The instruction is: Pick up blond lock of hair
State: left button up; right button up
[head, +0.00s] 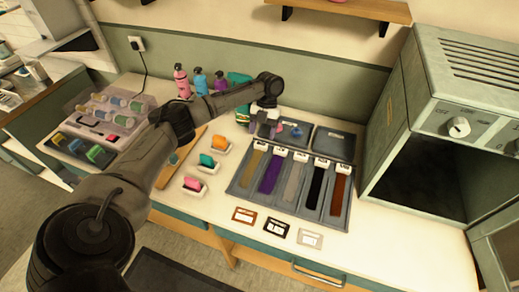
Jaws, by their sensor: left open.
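The blond lock of hair (251,172) lies in the leftmost slot of a dark grey swatch tray (334,216) on the counter. It has a white label at its top end. My left arm reaches in from the left, and my left gripper (265,130) points down over the back left part of the tray, just behind the blond lock's labelled end. The gripper is open and nothing shows in it. Its fingertips are small and dark here, so I cannot tell how high they are above the tray. My right gripper is out of view.
Purple (271,173), grey, black and auburn (339,194) locks lie to the right in the same tray. Three cards (276,228) lie in front. Coloured items in small holders (208,161) stand left, bottles (181,80) behind. An open grey oven-like cabinet (425,160) stands right.

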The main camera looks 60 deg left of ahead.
aim_at(260, 145)
pick_arm(q)
jog(key=shift+p+x, duration=0.45)
jog(key=shift+x, duration=2.15)
jog(key=shift+d, duration=0.1)
jog(key=shift+r, duration=0.1)
jog(key=c, duration=0.7)
